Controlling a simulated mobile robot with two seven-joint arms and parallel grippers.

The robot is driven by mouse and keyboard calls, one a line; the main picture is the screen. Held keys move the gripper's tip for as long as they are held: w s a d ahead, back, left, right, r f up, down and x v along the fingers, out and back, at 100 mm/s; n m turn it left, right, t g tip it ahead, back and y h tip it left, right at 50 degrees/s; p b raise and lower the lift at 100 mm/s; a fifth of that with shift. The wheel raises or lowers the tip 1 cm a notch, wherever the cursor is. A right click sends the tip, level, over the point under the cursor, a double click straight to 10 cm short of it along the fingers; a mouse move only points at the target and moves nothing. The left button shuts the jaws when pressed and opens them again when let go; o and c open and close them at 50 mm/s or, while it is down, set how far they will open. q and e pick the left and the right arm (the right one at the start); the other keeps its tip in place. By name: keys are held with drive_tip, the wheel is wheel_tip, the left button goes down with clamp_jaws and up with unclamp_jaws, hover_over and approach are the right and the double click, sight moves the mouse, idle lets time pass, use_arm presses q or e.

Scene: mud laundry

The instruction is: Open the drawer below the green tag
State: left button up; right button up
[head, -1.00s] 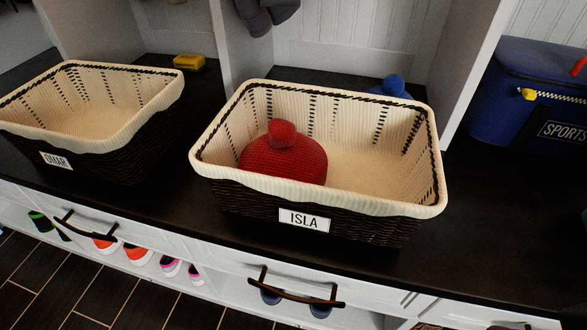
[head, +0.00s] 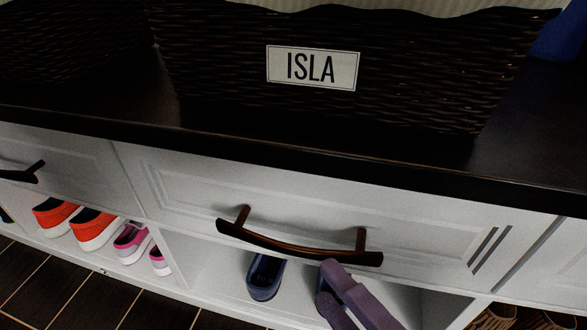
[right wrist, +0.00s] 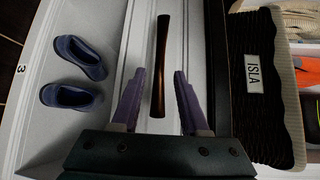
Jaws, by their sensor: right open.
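A white drawer front (head: 300,200) sits below the black bench top, under the basket labelled ISLA. Its dark bronze bar handle (head: 295,245) is level and the drawer looks closed. My right gripper (head: 328,278), with purple fingers, is just below the handle's right part in the head view. In the right wrist view my right gripper (right wrist: 159,75) is open and empty, with the handle (right wrist: 160,60) showing between and beyond its fingertips. Contact with the handle cannot be made out. No green tag shows in the current views. My left gripper is out of view.
The dark wicker basket (head: 400,95) with the ISLA label stands on the bench top (head: 250,145). Blue shoes (head: 264,277) sit on the open shelf below the drawer. Orange shoes (head: 95,228) and pink shoes (head: 131,240) stand further left. Another drawer handle (head: 22,174) is at the left edge.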

sight(299, 252)
drive_tip(key=b+x, duration=0.3)
drive_tip(key=x, duration=0.5)
drive_tip(key=shift+a, duration=0.1)
drive_tip(key=shift+c, duration=0.3)
clamp_jaws()
idle(0.8)
